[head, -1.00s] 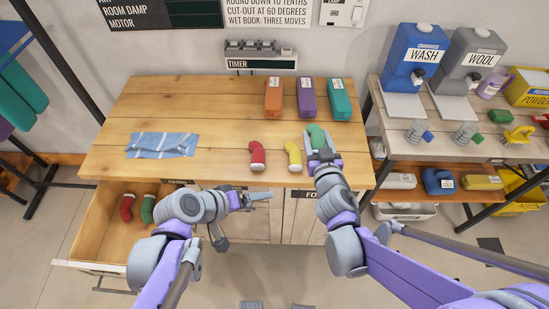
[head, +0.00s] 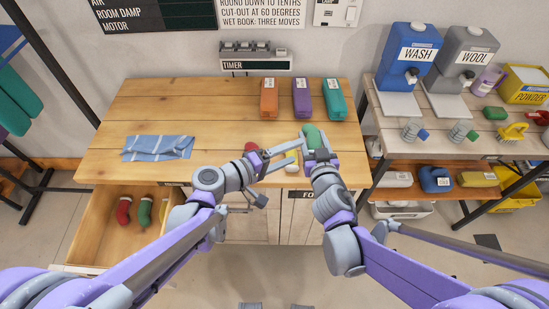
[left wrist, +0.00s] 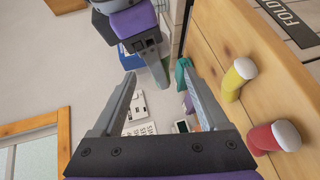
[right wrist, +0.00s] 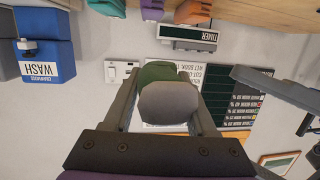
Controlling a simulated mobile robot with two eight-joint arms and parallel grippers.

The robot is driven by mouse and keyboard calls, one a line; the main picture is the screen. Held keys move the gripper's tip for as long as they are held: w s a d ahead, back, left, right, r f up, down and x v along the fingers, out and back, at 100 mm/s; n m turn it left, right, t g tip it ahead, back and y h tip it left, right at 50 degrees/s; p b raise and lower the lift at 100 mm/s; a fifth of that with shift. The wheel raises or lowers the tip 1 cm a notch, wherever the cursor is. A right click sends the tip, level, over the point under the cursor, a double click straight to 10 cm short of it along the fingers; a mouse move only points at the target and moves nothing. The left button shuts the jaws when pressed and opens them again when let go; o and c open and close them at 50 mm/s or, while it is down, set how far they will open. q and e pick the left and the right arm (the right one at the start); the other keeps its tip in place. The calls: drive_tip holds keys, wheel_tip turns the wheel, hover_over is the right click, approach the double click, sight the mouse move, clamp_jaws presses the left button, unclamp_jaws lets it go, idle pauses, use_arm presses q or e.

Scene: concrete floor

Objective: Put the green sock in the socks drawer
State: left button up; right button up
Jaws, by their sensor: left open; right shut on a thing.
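A green sock (head: 313,134) with a grey cuff is between the jaws of my right gripper (head: 319,151), which is shut on it near the table's front right. The sock fills the right wrist view's middle (right wrist: 168,98). My left gripper (head: 284,162) is open and empty just left of the right gripper, over the table's front edge. The left wrist view shows its spread fingers (left wrist: 163,105) with my right gripper (left wrist: 148,42) beyond. The open drawer (head: 97,212) at the lower left holds a red sock (head: 123,211) and another green sock (head: 145,211); my left arm partly covers it.
A red sock (left wrist: 273,137) and a yellow sock (left wrist: 238,78) lie beside the left gripper, mostly hidden in the head view. A folded blue cloth (head: 158,148) lies at the table's left. Orange (head: 269,97), purple (head: 302,98) and teal (head: 334,98) containers stand at the back.

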use_arm(q)
drive_tip(key=x, duration=0.5)
drive_tip(key=shift+w+d+f, duration=0.1)
drive_tip(key=shift+w+d, duration=0.05)
drive_tip(key=shift+d, duration=0.1)
drive_tip(key=shift+c, duration=0.4)
clamp_jaws()
use_arm(e)
drive_tip(key=o, duration=1.4)
